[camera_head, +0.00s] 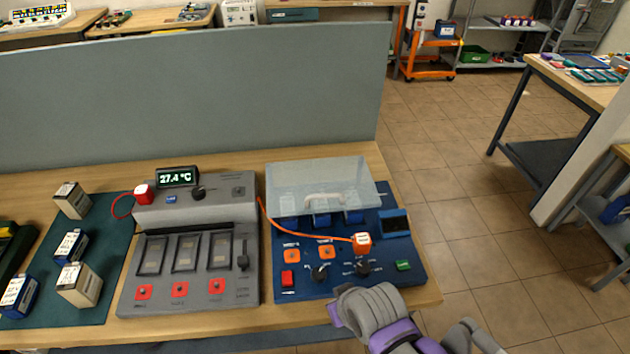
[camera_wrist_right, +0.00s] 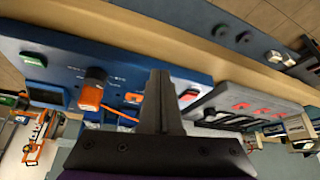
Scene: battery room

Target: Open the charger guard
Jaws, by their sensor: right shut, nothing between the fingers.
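The charger guard (camera_head: 318,180) is a clear cover with a pale handle (camera_head: 324,199), at the back of the blue charger (camera_head: 292,238). It appears lowered over several blue-and-white slots, which show through it. The blue charger also shows in the right wrist view (camera_wrist_right: 125,62), with its orange plug (camera_wrist_right: 90,96). My right gripper (camera_wrist_right: 160,78) is shut and empty, in front of the charger panel. In the head view my right arm is at the charger's front right corner, well short of the handle; its fingertips are hidden there. My left gripper is out of view.
A grey charger (camera_head: 190,270) stands left of the blue one. An orange cable (camera_head: 305,233) runs across the blue charger to the orange plug (camera_head: 361,242). A grey partition (camera_head: 200,95) stands behind the bench. Battery boxes (camera_head: 78,284) sit on a green mat (camera_head: 105,225).

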